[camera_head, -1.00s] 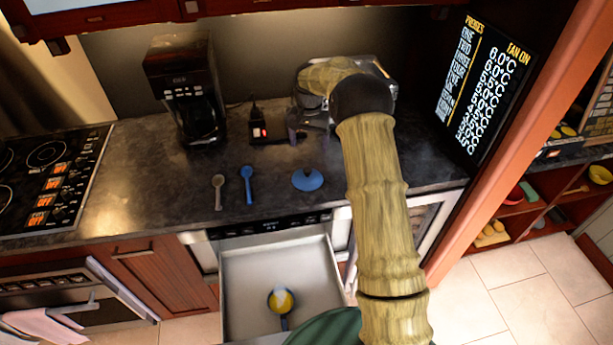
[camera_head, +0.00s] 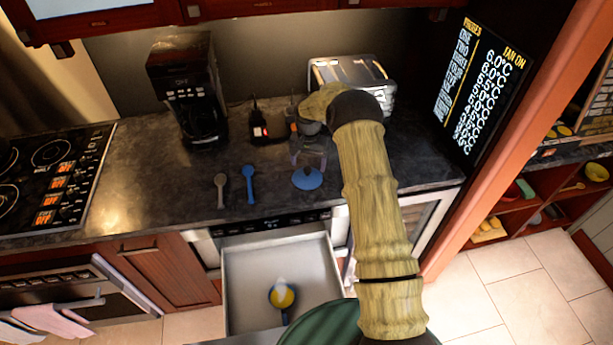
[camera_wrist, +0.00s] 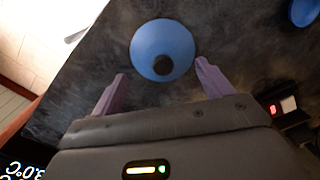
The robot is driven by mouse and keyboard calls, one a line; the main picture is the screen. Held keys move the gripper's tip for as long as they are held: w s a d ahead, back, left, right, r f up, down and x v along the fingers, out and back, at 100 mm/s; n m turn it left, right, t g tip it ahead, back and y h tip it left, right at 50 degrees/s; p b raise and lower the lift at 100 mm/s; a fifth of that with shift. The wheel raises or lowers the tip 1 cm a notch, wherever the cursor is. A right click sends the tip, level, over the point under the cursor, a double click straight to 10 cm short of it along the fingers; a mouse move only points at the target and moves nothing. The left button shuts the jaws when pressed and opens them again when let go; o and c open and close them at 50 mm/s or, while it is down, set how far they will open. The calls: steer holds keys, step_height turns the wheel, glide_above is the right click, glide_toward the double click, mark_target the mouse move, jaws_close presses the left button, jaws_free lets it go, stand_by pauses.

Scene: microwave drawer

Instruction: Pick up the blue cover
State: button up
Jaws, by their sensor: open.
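The blue cover (camera_head: 307,178) is a round lid with a dark knob, lying on the dark counter above the open drawer. In the wrist view the blue cover (camera_wrist: 162,50) lies just beyond my gripper (camera_wrist: 157,82), roughly centred between the two purple fingers. My gripper (camera_head: 309,157) is open and empty, just behind and above the cover in the head view. The fingers do not appear to touch the cover. The exact height above it is hard to tell.
A grey spoon (camera_head: 221,190) and a blue spoon (camera_head: 249,184) lie left of the cover. A coffee maker (camera_head: 188,90) and a toaster (camera_head: 352,76) stand behind. The open drawer (camera_head: 240,300) holds a small blue pan with yellow contents (camera_head: 282,297). Counter around the cover is clear.

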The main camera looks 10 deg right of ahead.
mark_target(308, 169)
steer(key=shift+w+a+f+p, duration=0.15)
steer(key=shift+f+p, duration=0.45)
steer(key=shift+f, duration=0.5)
steer(key=shift+w+d+f+p, duration=0.1)
steer(key=shift+f+p, duration=0.45)
steer(key=shift+f, duration=0.5)
steer(key=shift+s, duration=0.1)
steer(key=c, duration=1.3)
steer(key=shift+s+f, duration=0.1)
steer(key=c, duration=0.4)
